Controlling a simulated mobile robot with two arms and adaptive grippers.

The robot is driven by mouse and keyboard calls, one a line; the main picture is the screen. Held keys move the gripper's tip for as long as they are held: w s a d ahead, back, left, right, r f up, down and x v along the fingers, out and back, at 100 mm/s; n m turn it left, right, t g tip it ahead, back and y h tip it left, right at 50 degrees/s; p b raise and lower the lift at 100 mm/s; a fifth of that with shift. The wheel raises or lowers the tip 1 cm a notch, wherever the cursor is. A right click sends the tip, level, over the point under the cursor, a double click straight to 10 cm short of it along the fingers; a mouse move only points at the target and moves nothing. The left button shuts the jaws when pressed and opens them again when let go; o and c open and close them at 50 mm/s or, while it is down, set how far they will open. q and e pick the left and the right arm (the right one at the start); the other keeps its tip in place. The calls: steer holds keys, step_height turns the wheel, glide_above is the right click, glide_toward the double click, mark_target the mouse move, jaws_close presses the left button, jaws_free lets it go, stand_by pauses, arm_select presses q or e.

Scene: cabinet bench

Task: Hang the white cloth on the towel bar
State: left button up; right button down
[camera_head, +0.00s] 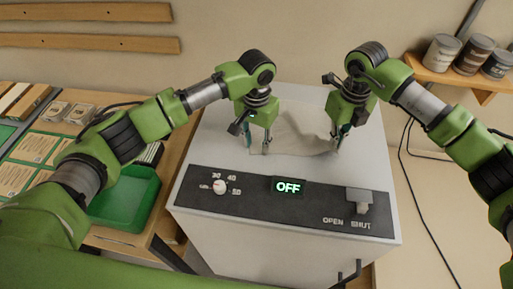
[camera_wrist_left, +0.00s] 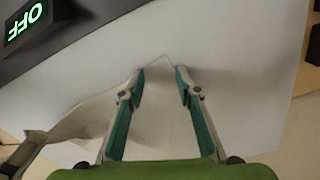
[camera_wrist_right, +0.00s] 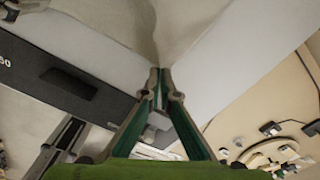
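The white cloth (camera_head: 298,128) lies pale and creased on the white cabinet top, between my two grippers. My left gripper (camera_head: 266,148) is over its left part. In the left wrist view the fingers (camera_wrist_left: 160,72) stand apart, with a corner of the cloth (camera_wrist_left: 150,105) between and below them. My right gripper (camera_head: 337,146) is at the cloth's right edge. In the right wrist view its fingertips (camera_wrist_right: 159,74) come together on the cloth (camera_wrist_right: 120,25), which is drawn into a fold there. A dark bar-like part (camera_head: 349,272) shows at the cabinet's front; I cannot tell if it is the towel bar.
The white cabinet (camera_head: 260,243) has a dark panel with a knob (camera_head: 219,187), a lit OFF display (camera_head: 288,186) and a switch (camera_head: 360,199). A green tray (camera_head: 125,200) stands at left. A shelf with cans (camera_head: 442,52) is at upper right.

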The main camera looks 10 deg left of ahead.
arm_select(q)
steer(key=shift+f, duration=0.1)
steer(key=shift+c, duration=0.6)
jaws_close()
stand_by(0.6)
steer(key=shift+r, duration=2.55)
